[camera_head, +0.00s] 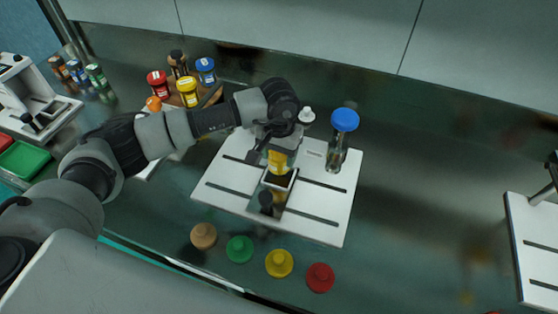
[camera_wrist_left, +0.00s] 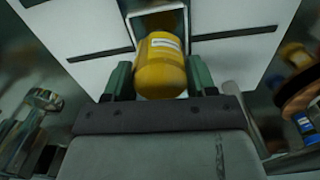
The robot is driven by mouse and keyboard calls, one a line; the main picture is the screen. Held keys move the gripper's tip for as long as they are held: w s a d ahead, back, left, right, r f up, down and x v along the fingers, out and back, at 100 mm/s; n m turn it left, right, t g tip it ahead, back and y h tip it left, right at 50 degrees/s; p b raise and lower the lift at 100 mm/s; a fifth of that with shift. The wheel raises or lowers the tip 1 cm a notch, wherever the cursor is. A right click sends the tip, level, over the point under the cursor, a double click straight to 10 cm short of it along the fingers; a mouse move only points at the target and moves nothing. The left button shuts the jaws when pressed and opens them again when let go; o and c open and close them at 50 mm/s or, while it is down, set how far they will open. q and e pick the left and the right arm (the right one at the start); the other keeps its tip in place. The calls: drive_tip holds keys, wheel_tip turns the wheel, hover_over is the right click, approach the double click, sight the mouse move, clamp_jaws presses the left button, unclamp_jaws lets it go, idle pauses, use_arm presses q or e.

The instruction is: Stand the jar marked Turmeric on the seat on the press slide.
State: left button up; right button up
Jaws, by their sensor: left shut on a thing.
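My left gripper (camera_head: 275,143) is shut on a yellow jar (camera_head: 278,160), which also shows between the green fingers in the left wrist view (camera_wrist_left: 160,68). The jar has a white label that I cannot read. It is at a white-rimmed square seat (camera_head: 291,181) on the slide of the white slotted plate. In the left wrist view the seat's rim (camera_wrist_left: 128,29) is just beyond the jar. I cannot tell whether the jar touches the seat. A black knob (camera_head: 266,199) is at the slide's near end. My right gripper is not in view.
Several coloured knobbed lids (camera_head: 279,263) lie in front. Free counter is right of the plate.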

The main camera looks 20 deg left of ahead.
sight(279, 162)
use_arm(q)
wheel_tip(279, 162, down, 3)
drive_tip(key=shift+f, duration=0.35)
drive_tip(key=o, duration=0.9)
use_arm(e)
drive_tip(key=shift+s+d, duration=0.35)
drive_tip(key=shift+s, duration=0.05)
use_arm(q)
drive_tip(key=shift+r, duration=0.15)
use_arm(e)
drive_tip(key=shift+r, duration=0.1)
use_arm(q)
drive_tip(key=shift+r+p, duration=0.2)
drive_tip(key=shift+p, duration=0.15)
wheel_tip(279, 162, up, 12)
drive_tip(key=shift+f+b, duration=0.1)
drive_tip(key=shift+b, duration=1.05)
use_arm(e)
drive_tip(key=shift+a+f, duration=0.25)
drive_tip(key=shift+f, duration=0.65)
